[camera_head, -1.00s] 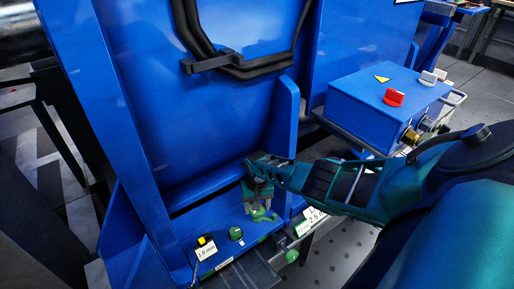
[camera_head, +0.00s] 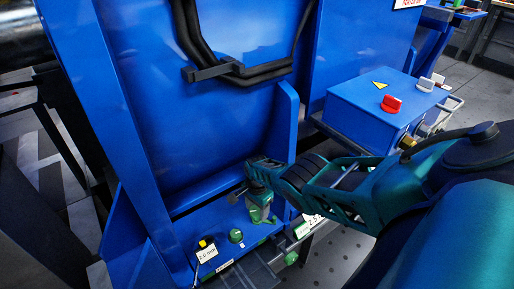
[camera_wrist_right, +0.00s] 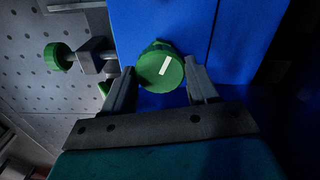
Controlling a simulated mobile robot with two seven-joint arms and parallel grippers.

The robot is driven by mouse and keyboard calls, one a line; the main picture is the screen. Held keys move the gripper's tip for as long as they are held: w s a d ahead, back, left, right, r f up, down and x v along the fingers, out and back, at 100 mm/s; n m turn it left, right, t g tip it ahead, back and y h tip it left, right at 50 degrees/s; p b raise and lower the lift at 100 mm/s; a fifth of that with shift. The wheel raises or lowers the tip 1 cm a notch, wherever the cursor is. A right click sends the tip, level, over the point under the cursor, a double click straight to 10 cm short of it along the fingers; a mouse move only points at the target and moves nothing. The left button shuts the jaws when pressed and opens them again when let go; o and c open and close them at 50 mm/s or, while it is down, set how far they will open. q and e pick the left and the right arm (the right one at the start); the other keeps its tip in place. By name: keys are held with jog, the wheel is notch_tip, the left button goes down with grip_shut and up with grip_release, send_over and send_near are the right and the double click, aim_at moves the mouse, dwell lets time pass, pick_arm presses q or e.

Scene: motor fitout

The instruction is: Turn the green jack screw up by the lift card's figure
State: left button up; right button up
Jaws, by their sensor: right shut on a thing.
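My right gripper (camera_head: 258,192) reaches down to the foot of the blue motor frame. In the right wrist view my right gripper (camera_wrist_right: 163,84) is shut on the round green jack screw head (camera_wrist_right: 160,70), with a finger on each side and a white stripe on its face. In the head view the gripper mostly hides the screw. A small white readout tag (camera_head: 207,253) below a yellow piece reads 2.0 mm. A white card (camera_head: 313,222) at the base's right, partly hidden by my arm, shows a figure that looks like 2.5. My left gripper is not in view.
Another green knob (camera_head: 236,235) sits on the blue base left of the gripper. A green knob on a horizontal shaft (camera_head: 291,258) sticks out at the front. A blue control box (camera_head: 375,108) with a red knob stands to the right. A blue upright rib (camera_head: 286,125) rises close behind the gripper.

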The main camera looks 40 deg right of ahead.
jog(key=m, duration=0.4)
jog(key=shift+f+m, duration=0.1)
jog(key=shift+m, duration=1.4)
jog(key=shift+s, duration=0.1)
jog(key=o, duration=0.9)
jog(key=shift+d, duration=0.1)
jog(key=shift+c, duration=0.2)
jog(key=shift+o, duration=1)
